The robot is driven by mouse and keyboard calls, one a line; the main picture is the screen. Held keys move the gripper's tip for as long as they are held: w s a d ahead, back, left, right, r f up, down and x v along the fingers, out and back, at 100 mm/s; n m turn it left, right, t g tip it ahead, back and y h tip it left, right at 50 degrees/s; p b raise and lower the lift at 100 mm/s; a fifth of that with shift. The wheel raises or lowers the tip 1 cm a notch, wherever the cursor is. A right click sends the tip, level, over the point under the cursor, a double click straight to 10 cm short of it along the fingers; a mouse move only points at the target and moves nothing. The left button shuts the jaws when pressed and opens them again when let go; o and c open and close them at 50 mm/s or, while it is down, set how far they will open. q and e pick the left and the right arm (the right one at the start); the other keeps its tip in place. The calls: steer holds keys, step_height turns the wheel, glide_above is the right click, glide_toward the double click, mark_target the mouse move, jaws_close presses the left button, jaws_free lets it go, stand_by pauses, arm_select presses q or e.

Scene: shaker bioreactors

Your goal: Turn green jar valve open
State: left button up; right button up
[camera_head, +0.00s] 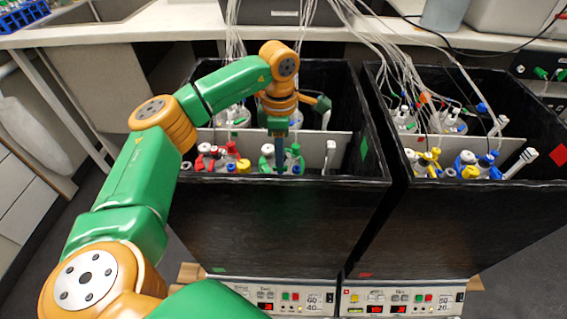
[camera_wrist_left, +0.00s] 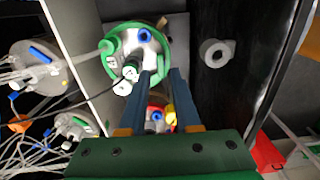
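The green jar (camera_wrist_left: 165,62) has a green ring round a white lid with blue and green fittings and a dark knob-like part (camera_wrist_left: 130,70). I cannot tell which fitting is the valve. In the head view the green jar (camera_head: 267,160) stands near the front wall of the left black box, partly hidden by my gripper. My left gripper (camera_head: 280,168) points down over it. In the left wrist view its two blue fingers (camera_wrist_left: 162,72) are apart, with a gap between them, their tips at the lid's near edge. Whether they touch the jar is unclear. My right gripper is not in view.
A red-capped jar (camera_head: 207,157) stands left of the green one. More jars with tubes stand behind the white divider (camera_head: 341,147). The right black box (camera_head: 480,215) holds yellow-capped (camera_head: 424,160) and blue-capped (camera_head: 466,163) jars. Box walls and hanging tubes (camera_head: 236,30) surround the gripper's space.

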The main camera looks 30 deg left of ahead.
arm_select(q)
step_height(320, 180, down, 4)
steer(key=shift+s+r, duration=0.1)
jaws_close()
steer(key=shift+n, duration=0.3)
steer(key=n+p, duration=0.1)
steer(key=n, duration=0.2)
steer(key=shift+r+p, duration=0.1)
steer(key=shift+p, duration=0.2)
steer(key=n+p, duration=0.2)
steer(key=n, duration=0.3)
steer(key=shift+n, duration=0.3)
steer(key=n+p, duration=0.1)
steer(key=n, duration=0.3)
steer(key=shift+p, duration=0.3)
steer(key=shift+n+p, duration=0.7)
steer(key=shift+n, duration=1.8)
